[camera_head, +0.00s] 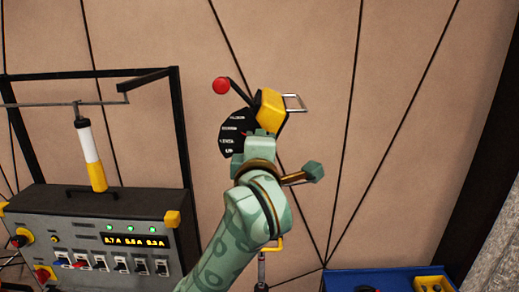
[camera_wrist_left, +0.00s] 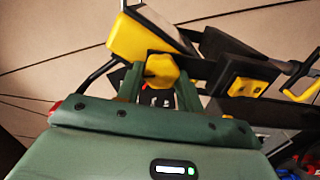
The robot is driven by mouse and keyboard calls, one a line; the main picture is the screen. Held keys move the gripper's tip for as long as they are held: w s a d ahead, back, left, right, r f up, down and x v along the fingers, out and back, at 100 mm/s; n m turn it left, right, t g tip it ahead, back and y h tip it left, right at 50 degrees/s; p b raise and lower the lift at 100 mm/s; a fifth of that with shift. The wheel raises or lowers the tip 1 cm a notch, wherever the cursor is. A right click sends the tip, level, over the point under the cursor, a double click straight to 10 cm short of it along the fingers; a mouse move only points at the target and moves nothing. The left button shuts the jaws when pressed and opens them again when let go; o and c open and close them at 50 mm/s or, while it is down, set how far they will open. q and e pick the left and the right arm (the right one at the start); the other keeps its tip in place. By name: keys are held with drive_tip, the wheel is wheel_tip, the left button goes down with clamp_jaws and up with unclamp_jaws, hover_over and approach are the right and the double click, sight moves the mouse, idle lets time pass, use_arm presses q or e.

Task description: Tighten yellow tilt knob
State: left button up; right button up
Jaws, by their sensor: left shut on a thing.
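The yellow tilt knob (camera_wrist_left: 161,70) sits between the two green fingers of my left gripper (camera_wrist_left: 160,84) in the left wrist view. The fingers are shut on it, one on each side. In the head view my left gripper (camera_head: 256,148) is up against the black tilt head, below a yellow block (camera_head: 270,110) and beside a black dial plate (camera_head: 234,131) with white marks. The knob cannot be made out clearly there behind my gripper. My right gripper is in neither view.
A red ball (camera_head: 221,86) on a black lever stands out at upper left of the head. A metal loop (camera_head: 294,103) is at its right. A grey control box (camera_head: 100,238) with switches stands at left, and a blue tray (camera_head: 392,277) at lower right.

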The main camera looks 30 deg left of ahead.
use_arm(q)
drive_tip(key=shift+m, duration=1.1)
drive_tip(key=o, duration=1)
drive_tip(key=shift+w, duration=0.1)
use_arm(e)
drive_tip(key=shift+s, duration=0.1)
